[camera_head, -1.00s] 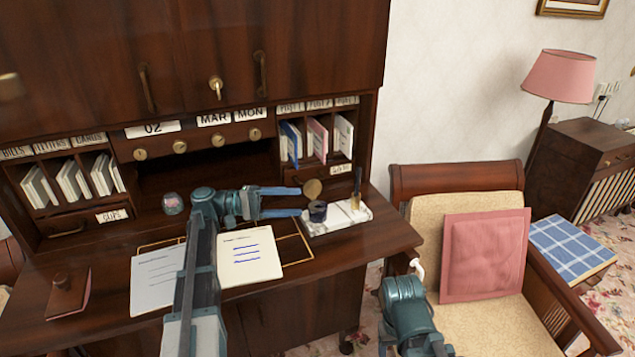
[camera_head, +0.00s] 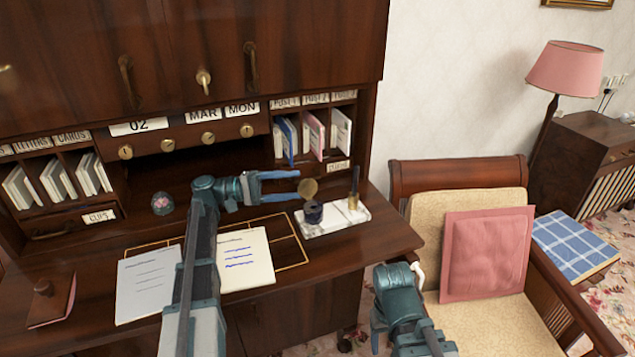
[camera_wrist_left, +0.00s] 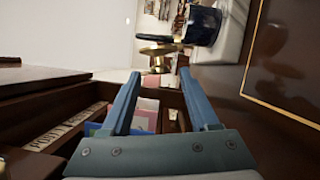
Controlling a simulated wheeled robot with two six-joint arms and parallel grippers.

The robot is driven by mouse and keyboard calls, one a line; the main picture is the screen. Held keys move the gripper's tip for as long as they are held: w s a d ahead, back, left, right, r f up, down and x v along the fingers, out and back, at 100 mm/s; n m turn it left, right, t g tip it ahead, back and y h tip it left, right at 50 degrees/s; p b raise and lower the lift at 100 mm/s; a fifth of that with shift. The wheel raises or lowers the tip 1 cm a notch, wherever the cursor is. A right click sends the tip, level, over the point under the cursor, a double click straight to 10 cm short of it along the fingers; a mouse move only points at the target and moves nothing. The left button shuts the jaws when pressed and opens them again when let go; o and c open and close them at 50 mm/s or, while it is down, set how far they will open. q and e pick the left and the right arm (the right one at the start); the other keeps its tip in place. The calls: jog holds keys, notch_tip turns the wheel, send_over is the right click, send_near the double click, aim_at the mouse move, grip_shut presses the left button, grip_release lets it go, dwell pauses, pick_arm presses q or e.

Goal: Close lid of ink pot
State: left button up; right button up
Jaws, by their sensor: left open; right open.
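The ink pot (camera_head: 313,213) is a small dark blue pot standing on a white marble tray (camera_head: 338,222) at the desk's right side. Its round brass lid (camera_head: 308,188) stands raised at the back of the pot. My left gripper (camera_head: 299,186) is open and empty, its blue fingers pointing right, with the tips close beside the lid. In the left wrist view the pot (camera_wrist_left: 203,24) and brass lid (camera_wrist_left: 157,49) appear beyond the open fingertips (camera_wrist_left: 160,75); contact cannot be told. My right gripper (camera_head: 393,285) is low, in front of the desk's right end, its fingers hard to make out.
Written papers (camera_head: 245,258) lie on the desk front, and a glass paperweight (camera_head: 162,203) stands farther left. Letter slots (camera_head: 315,135) rise behind the tray. An armchair (camera_head: 460,180) stands right of the desk.

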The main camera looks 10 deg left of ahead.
pick_arm(q)
jog(key=x, duration=0.7)
jog(key=shift+w, duration=0.1)
grip_shut()
